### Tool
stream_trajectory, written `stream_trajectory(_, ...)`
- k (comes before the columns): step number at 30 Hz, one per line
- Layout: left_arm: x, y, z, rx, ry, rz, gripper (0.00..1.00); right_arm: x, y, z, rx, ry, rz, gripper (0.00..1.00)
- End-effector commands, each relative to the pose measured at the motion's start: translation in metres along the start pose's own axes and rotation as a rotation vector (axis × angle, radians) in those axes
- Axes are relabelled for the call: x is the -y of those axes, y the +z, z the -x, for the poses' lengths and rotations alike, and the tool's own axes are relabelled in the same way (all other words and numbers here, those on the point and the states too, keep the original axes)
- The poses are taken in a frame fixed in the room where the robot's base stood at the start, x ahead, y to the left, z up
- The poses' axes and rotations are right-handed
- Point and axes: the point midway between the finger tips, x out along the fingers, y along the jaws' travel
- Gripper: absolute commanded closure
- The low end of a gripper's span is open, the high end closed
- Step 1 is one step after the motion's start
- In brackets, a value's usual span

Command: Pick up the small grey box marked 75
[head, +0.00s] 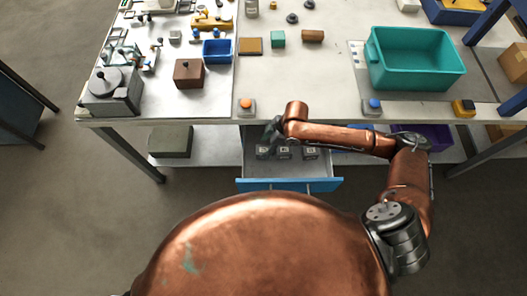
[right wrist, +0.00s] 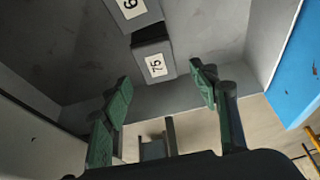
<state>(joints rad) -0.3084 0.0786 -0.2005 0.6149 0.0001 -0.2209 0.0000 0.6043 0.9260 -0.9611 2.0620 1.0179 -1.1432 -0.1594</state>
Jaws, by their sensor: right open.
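The small grey box marked 75 (right wrist: 155,60) lies in the open drawer, its white label facing up in the right wrist view. In the head view it appears to be the leftmost grey box (head: 262,153) in the drawer, its label too small to read there. My right gripper (head: 269,134) is over the left part of the drawer. In the right wrist view its green fingers (right wrist: 162,92) are apart and empty, with the box beyond the tips and between their lines. My left gripper is not in view.
A second grey box (right wrist: 135,12) sits against the box marked 75, its label partly cut off. The drawer (head: 322,184) has a blue front and side walls close by. The worktable (head: 300,85) overhangs its back, carrying a teal bin (head: 415,75) and an orange button (head: 246,105).

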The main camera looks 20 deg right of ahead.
Motion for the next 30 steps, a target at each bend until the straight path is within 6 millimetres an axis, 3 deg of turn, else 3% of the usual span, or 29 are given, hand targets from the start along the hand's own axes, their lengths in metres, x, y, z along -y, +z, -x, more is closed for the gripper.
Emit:
stream_trajectory(5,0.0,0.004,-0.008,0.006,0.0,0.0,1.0,-0.002,0.014,-0.026,0.002,-0.002,-0.005,0.45)
stream_trajectory(9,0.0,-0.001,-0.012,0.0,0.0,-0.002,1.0,-0.002,0.013,-0.043,0.002,-0.001,-0.004,0.45)
stream_trajectory(16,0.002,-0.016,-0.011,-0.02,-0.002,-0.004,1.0,-0.002,0.014,-0.044,0.002,0.002,-0.005,0.45)
stream_trajectory(30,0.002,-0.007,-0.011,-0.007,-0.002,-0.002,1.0,-0.002,0.013,-0.044,0.002,0.002,-0.005,0.77)
